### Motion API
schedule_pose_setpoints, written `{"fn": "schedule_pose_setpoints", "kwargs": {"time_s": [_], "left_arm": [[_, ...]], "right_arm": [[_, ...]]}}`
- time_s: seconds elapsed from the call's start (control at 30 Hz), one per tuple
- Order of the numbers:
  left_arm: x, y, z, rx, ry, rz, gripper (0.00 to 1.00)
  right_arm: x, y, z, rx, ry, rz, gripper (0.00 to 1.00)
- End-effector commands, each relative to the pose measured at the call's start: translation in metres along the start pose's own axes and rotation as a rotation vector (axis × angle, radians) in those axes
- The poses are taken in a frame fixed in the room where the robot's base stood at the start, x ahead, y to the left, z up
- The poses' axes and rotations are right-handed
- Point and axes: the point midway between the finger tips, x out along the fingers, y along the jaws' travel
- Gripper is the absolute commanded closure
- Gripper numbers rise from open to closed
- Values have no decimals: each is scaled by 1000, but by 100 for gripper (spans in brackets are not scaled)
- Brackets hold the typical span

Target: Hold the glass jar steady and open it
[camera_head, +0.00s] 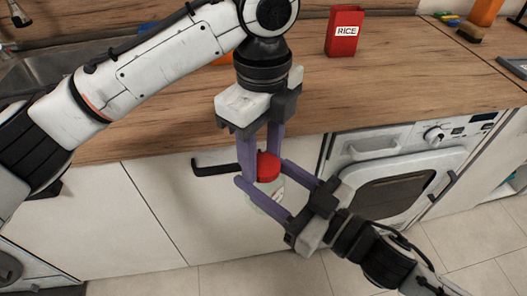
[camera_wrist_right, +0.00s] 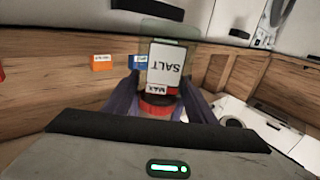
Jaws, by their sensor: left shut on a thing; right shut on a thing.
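The glass jar (camera_head: 268,194) is held in the air in front of the counter's front edge, its red lid (camera_head: 268,167) facing up toward the head camera. My left gripper (camera_head: 259,160) comes down from above and is shut on the red lid. My right gripper (camera_head: 261,177) reaches in from the lower right and is shut around the jar's body. In the right wrist view, the jar (camera_wrist_right: 168,65) appears upside down between purple fingers, with a white SALT label and the red lid (camera_wrist_right: 158,104) at the bottom. The fingers hide part of the jar.
The wooden counter (camera_head: 400,75) lies behind the jar, with a red RICE box (camera_head: 344,31) on it and a sink (camera_head: 45,70) at the left. Below are white cabinet doors with a dark handle (camera_head: 215,169) and a washing machine (camera_head: 385,185). The tiled floor is clear.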

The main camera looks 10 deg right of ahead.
Motion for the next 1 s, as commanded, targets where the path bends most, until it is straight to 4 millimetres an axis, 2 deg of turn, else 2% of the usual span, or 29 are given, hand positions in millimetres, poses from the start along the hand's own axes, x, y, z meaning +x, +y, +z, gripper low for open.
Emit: {"fn": "schedule_pose_setpoints", "kwargs": {"time_s": [0.03, 1.0], "left_arm": [[-1, -2, -6, -97, 14, -12, 84], [-3, 6, -3, -2313, 18, -13, 84]], "right_arm": [[0, -4, -1, 3, 5, -9, 100], [-1, -5, -1, 5, 4, -12, 100]]}}
